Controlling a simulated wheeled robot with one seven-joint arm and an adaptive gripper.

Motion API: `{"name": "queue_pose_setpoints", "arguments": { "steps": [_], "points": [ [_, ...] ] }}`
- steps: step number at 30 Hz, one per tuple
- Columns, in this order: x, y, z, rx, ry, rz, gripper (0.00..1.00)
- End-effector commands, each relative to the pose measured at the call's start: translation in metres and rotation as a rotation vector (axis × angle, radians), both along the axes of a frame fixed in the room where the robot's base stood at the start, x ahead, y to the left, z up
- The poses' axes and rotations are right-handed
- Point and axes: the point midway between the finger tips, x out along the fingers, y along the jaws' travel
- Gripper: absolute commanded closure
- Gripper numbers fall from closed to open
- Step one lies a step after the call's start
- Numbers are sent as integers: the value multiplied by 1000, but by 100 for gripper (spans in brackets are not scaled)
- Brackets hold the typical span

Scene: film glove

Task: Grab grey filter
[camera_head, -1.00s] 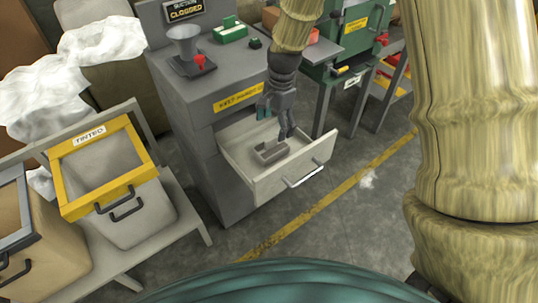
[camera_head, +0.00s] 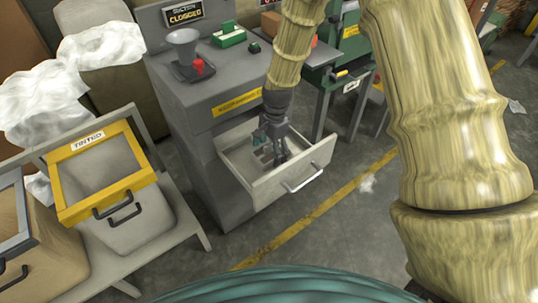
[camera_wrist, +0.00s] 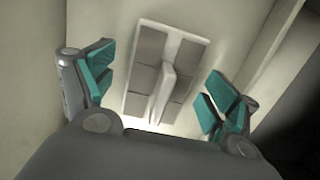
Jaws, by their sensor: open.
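The grey filter (camera_wrist: 166,76) lies on the floor of the open drawer (camera_head: 290,187). In the wrist view it is a pale frame with darker grey panels and a raised bar down its middle. My gripper (camera_head: 268,158) is open and reaches down into the drawer above the filter. In the wrist view my gripper's teal-padded fingers (camera_wrist: 157,88) stand apart on the left and right of the filter, not touching it. In the head view the filter is mostly hidden behind my gripper.
A yellow-rimmed bin (camera_head: 128,208) labelled TINTED stands at the left. The drawer walls are close around my gripper.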

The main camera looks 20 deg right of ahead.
Motion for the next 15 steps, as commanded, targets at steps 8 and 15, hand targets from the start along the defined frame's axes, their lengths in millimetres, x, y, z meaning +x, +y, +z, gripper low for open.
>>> {"name": "queue_pose_setpoints", "arguments": {
  "steps": [8,15],
  "points": [
    [0,1,-10,0,0,0,12],
    [-1,1,-10,0,0,0,45]
  ]
}}
